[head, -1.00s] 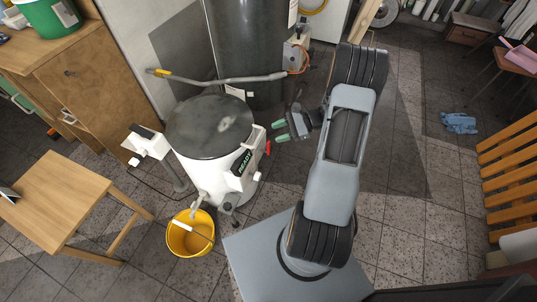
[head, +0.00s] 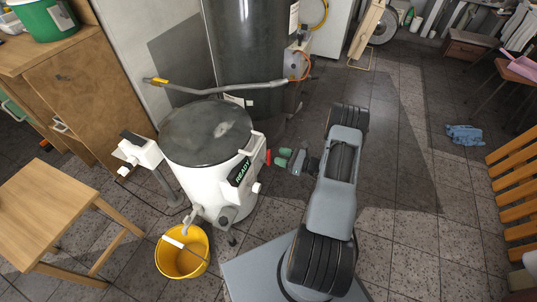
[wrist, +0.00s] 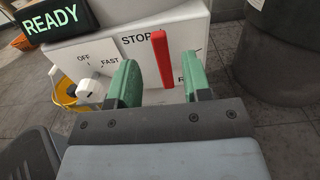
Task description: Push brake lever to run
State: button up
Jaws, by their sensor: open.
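The red brake lever (wrist: 162,58) stands upright on the white control panel in the wrist view, close to the STOP label, with a partly hidden label to its lower right. It also shows as a small red piece (head: 269,157) on the right side of the white machine (head: 205,170) in the head view. My gripper (wrist: 157,82) is open, its two green fingers apart. In the wrist view the lever appears between the fingers, nearer the right one. In the head view my gripper (head: 284,158) is just right of the lever; contact cannot be told.
A white knob (wrist: 92,90) with OFF and FAST labels is left of the fingers. A READY display (wrist: 52,27) is lit green. A yellow bucket (head: 182,252) stands below the machine, and a dark cylinder (head: 250,50) behind it.

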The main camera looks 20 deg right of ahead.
aim_at(270, 153)
jog(key=shift+b+x, duration=0.45)
jog(key=shift+x, duration=2.45)
grip_shut()
